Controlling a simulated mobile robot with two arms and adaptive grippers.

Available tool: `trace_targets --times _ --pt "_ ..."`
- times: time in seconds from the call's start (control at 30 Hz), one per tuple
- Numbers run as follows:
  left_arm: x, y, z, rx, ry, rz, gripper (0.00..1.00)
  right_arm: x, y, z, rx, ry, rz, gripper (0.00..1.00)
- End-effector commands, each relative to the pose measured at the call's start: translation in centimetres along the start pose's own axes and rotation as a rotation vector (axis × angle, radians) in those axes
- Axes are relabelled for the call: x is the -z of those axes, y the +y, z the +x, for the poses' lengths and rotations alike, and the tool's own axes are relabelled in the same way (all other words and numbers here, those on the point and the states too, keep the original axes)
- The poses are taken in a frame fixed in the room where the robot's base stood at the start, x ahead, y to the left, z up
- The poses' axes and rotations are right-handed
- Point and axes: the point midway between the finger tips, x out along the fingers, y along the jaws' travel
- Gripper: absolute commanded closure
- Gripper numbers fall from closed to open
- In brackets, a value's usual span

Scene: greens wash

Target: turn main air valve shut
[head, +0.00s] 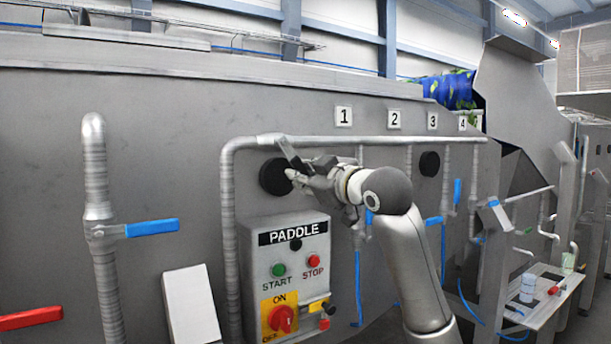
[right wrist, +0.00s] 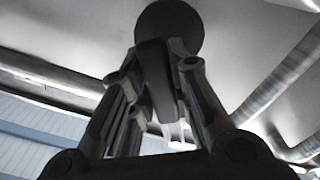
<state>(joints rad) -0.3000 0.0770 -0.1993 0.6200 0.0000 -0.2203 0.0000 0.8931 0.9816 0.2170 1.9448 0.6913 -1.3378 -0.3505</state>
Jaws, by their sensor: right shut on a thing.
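A round black valve hub (head: 271,178) is on the grey metal wall, just below the horizontal pipe and left of the label "1". My right gripper (head: 290,168) is at this hub, reaching in from the right. In the right wrist view the hub (right wrist: 170,25) is at the top, with a dark handle (right wrist: 155,72) standing out from it. My right gripper's fingers (right wrist: 163,75) are shut on that handle, one on each side. The fingers hide part of the handle in the head view. My left gripper is not in view.
A PADDLE control box (head: 290,262) sits just below my right gripper. A blue-handled valve (head: 150,228) is on the upright pipe at left, with a red handle (head: 30,318) lower left. A second black disc (head: 429,164) is farther along the wall. A small shelf (head: 535,305) stands at right.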

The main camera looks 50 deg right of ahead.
Motion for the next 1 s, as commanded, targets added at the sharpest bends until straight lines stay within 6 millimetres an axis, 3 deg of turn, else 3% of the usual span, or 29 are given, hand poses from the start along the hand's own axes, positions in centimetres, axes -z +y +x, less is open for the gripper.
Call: trace_targets --times 0.13,0.5,1.0 --pt "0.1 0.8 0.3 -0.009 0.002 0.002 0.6 0.0 -1.4 0.1 0.005 0.0 0.14 1.0" --pt "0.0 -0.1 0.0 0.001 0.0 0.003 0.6 0.8 -3.7 0.1 0.003 -0.003 0.445 1.0" --pt "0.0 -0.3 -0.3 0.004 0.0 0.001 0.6 1.5 -4.8 0.1 -0.001 -0.003 0.623 1.0"
